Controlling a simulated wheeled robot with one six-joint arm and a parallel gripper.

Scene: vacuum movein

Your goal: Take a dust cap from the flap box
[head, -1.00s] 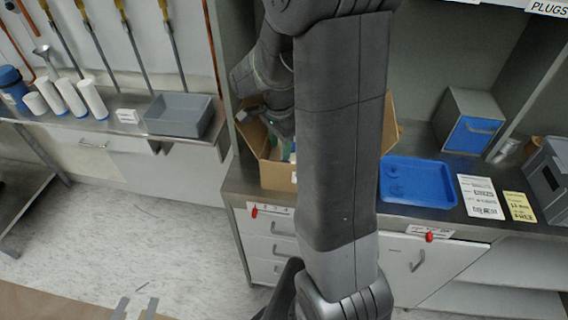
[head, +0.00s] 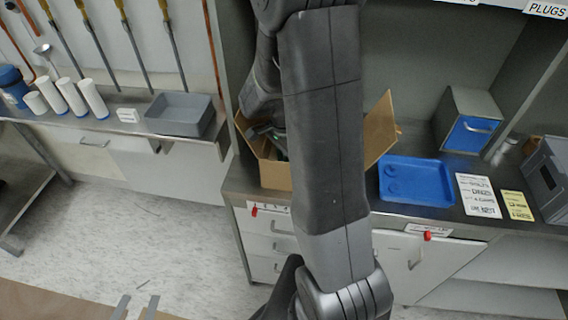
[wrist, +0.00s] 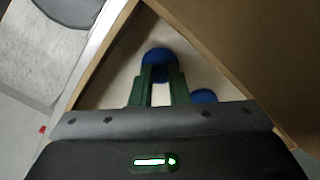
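The flap box (head: 276,174) is an open cardboard box on the counter, with its flaps folded outward. It is partly hidden behind my arm in the head view. In the wrist view its cardboard wall (wrist: 225,40) surrounds a pale floor. A round blue dust cap (wrist: 158,54) lies there, and a second blue cap (wrist: 204,96) shows partly at the lower right. My gripper (wrist: 159,72) reaches down into the box with green fingers apart. Its tips are over or beside the first cap; I cannot tell whether they touch it. In the head view the fingers are hidden.
A blue tray (head: 416,183) lies right of the box, with a white card (head: 478,195) and a yellow card (head: 518,206) beside it. A grey box with a blue front (head: 470,135) stands behind. A raised flap (head: 380,130) is close to my arm.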

